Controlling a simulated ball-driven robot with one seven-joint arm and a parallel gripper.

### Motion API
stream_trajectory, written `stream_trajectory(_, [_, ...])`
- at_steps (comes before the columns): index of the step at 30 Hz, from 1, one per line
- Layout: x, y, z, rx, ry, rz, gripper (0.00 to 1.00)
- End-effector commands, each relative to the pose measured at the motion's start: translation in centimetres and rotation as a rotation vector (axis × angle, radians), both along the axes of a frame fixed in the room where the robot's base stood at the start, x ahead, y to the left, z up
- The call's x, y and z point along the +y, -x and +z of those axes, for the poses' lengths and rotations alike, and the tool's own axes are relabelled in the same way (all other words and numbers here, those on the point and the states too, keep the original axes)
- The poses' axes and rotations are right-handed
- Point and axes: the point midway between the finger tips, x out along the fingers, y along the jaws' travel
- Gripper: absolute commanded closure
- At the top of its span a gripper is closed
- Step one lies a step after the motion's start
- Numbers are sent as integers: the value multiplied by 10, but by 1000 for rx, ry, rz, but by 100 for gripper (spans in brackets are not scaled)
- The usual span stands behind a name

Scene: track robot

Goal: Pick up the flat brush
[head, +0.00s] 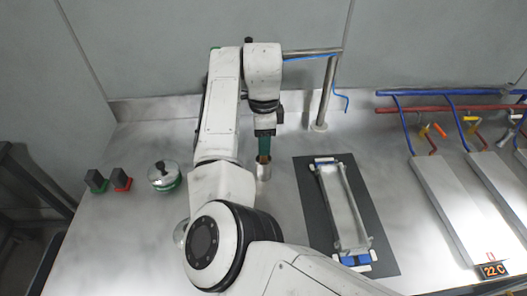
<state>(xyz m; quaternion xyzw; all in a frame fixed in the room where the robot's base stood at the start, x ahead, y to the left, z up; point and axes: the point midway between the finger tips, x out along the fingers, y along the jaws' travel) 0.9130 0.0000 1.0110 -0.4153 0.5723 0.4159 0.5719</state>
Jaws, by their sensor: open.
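My gripper (264,142) hangs at the end of my white arm, left of the picture's middle, over the grey worktop. Its jaws are small in the head view, and dark green parts show there. Just below them is a small brown-orange piece, possibly part of the flat brush (263,158), above a short metal cylinder (264,171). I cannot tell whether the jaws are around this piece or only above it, nor whether they touch it. My arm covers part of the worktop to the left and in front.
A metal post (322,105) with a hanging blue wire stands behind. A black mat (305,185) carries a long metal frame at right. Grey sloped panels (452,205) with coloured pipes stand farther right. A round metal pot (164,175) and red and green switches (121,180) are left.

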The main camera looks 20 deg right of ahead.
Motion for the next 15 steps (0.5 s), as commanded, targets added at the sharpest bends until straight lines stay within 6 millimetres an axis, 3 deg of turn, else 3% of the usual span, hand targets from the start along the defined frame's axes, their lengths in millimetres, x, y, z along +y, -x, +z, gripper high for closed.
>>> stream_trajectory(7, [0, 0, -2, -1, 0, 0, 57])
stream_trajectory(15, [0, 0, -2, -1, 0, 0, 83])
